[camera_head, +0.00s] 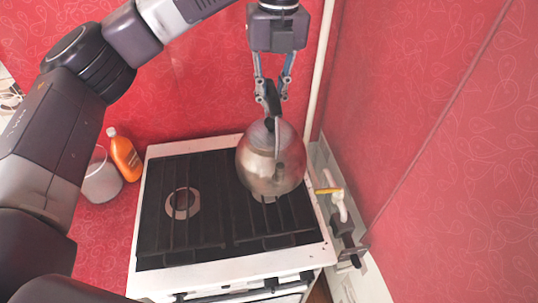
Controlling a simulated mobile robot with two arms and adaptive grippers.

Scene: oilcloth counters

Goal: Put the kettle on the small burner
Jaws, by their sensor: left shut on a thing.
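A round metal kettle (262,172) is over the right half of the stove (150,222). My left gripper (272,100) comes down from above and is shut on the kettle's top handle. The kettle looks upright; I cannot tell whether it touches the grate. A burner (182,203) with a light ring shows on the left half of the stove, with nothing on it. Part of another burner (266,198) shows at the kettle's lower edge. The kettle hides the rear right of the cooktop. My right gripper is not in view.
An orange bottle (126,158) and a grey pot-like container (101,182) stand left of the stove. A pipe with a yellow-handled valve (328,191) runs close along the stove's right side. Red patterned walls (440,120) close off the back and right. The left grate is clear.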

